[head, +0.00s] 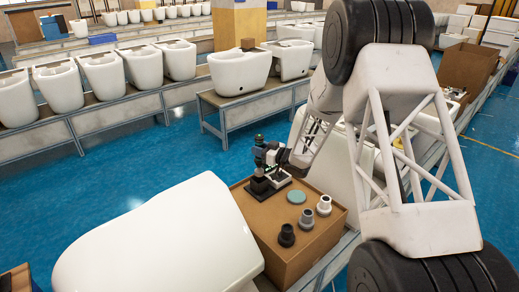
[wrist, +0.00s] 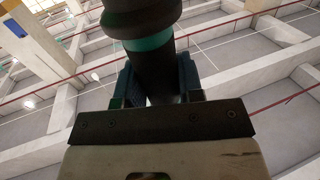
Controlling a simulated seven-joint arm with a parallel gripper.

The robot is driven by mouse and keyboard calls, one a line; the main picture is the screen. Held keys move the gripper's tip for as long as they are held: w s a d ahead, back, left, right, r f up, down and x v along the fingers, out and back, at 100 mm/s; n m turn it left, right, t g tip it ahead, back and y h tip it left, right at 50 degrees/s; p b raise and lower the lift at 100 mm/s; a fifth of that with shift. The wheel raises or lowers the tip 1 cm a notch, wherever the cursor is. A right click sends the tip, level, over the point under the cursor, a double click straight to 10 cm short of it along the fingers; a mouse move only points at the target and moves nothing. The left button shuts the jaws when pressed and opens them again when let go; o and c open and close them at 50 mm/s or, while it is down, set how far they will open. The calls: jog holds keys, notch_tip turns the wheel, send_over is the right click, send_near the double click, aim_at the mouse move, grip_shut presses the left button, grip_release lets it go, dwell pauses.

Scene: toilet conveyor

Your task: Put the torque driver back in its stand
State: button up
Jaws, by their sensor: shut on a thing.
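My gripper (head: 268,156) reaches in from the right over the brown box and is shut on the torque driver (head: 259,142), a dark upright tool with a green part near its top. In the wrist view the torque driver (wrist: 150,55) is a thick black body with a teal band. My gripper's two dark fingers (wrist: 156,88) lie on either side of it. A black stand (head: 261,188) is on the box top below the driver. Whether the driver's lower end is inside the stand or above it, I cannot tell.
A large white ceramic piece (head: 155,245) stands close on the left. Conveyors with white toilets (head: 103,75) run behind.

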aim_at(260, 164)
jog(key=shift+f, duration=3.95)
jog(key=o, duration=1.2)
jog(key=shift+c, duration=0.2)
jog(key=shift+s+d, duration=0.1)
jog(key=v, duration=0.7)
jog(key=shift+d, duration=0.25)
jog(key=shift+s, duration=0.1)
